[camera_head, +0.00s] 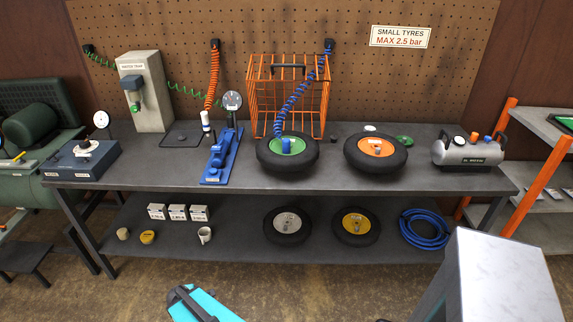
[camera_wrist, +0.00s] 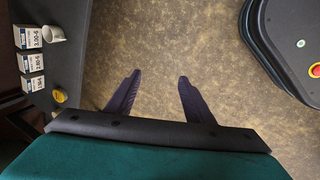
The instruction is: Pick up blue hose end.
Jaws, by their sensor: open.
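The blue coiled hose (camera_head: 299,92) hangs from a dark mount on the pegboard, in front of the orange wire cage. Its blue end (camera_head: 287,145) is at the green hub of the left tyre (camera_head: 270,158) on the bench; whether it is attached I cannot tell. My gripper (camera_wrist: 157,77) is open and empty in the wrist view, above the brown floor, with its two dark fingers apart. The hose end is not in the wrist view. In the head view only a teal part of my arm (camera_head: 205,305) shows at the bottom, away from the hose end.
The orange cage (camera_head: 258,98) stands behind the tyre. A blue foot pump (camera_head: 219,158) is to its left and an orange-hub tyre (camera_head: 375,153) to its right. A white-topped block (camera_head: 503,275) stands front right. Small boxes (camera_wrist: 30,61) and a cup are on the lower shelf.

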